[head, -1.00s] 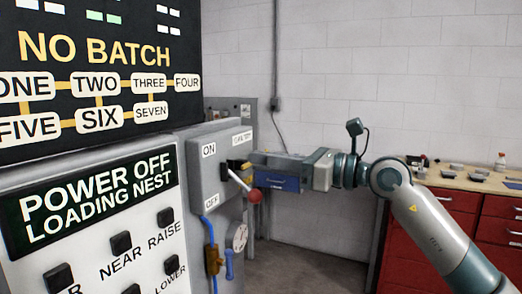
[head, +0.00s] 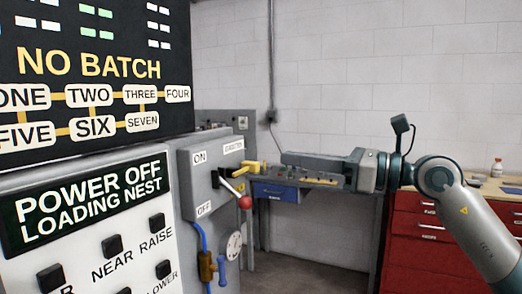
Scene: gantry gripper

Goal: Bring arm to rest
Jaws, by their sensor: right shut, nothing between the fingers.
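My right arm comes in from the right, and its gripper (head: 284,158) points left with its fingers shut and empty. It stands clear of the grey switch box (head: 208,176), to the right of it in the picture. The box has ON and OFF labels and a lever with a red knob (head: 245,202). My left gripper is not in view.
A control panel (head: 100,245) reading "POWER OFF LOADING NEST" fills the lower left, under a black "NO BATCH" board (head: 90,65). A workbench with a blue drawer (head: 275,192) stands behind my gripper. Red drawer cabinets (head: 420,235) stand at the right. Floor shows between them.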

